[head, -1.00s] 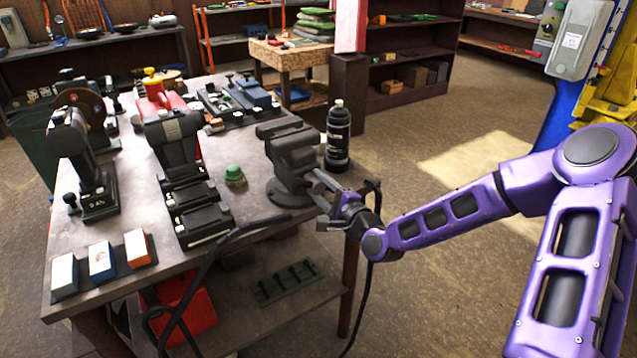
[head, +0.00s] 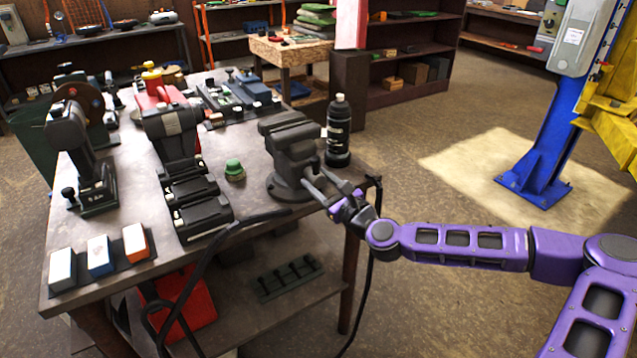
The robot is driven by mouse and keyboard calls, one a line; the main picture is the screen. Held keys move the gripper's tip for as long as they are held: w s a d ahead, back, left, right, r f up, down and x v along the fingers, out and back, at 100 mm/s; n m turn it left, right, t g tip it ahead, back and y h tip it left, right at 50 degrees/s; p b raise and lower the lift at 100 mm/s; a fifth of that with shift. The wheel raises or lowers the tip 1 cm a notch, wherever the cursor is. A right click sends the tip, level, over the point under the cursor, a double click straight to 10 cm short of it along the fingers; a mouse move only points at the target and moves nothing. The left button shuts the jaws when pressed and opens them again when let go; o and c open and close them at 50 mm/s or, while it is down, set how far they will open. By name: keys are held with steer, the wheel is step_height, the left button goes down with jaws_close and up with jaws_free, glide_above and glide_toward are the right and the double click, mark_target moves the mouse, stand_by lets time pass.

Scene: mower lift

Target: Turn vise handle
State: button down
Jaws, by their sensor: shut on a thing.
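The dark grey vise (head: 290,152) stands on the right front corner of the workbench, its screw end pointing toward my arm. My gripper (head: 336,192) is at the front of the vise, at the bench's right edge. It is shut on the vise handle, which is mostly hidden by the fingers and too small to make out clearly. My purple arm reaches in from the right, its forearm nearly level.
A black bottle (head: 338,132) stands close behind the vise, and a green knob (head: 235,171) lies to its left. Black machines stand further left on the workbench (head: 120,235). A black cable hangs over the front edge. A blue lift post (head: 548,150) stands at right.

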steer(key=m, duration=0.5)
steer(key=shift+a+m+b, duration=0.1)
steer(key=shift+m+b, duration=0.2)
steer(key=shift+r, duration=0.1)
stand_by(0.3)
steer(key=shift+c, duration=1.8)
jaws_free()
steer(key=shift+s, duration=0.1)
